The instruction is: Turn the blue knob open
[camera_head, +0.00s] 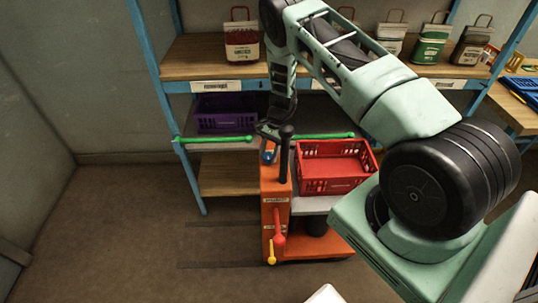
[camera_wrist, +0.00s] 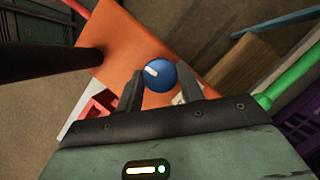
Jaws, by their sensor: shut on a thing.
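The blue knob (camera_wrist: 160,74) is round with a white mark on its left side in the wrist view. It sits on the orange top panel (camera_wrist: 128,38) of a cart. My gripper (camera_wrist: 160,85) has one finger on each side of the knob and is shut on it. In the head view the knob (camera_head: 268,155) shows as a small blue patch under my gripper (camera_head: 269,137), on top of the orange post.
A black upright handle (camera_head: 286,155) stands close beside the knob. A red crate (camera_head: 335,168) sits right of it. A green bar (camera_head: 222,139) runs behind, before a purple crate (camera_head: 222,112) on the shelf. Red (camera_head: 279,238) and yellow (camera_head: 271,252) levers are lower on the orange front. Floor at left is clear.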

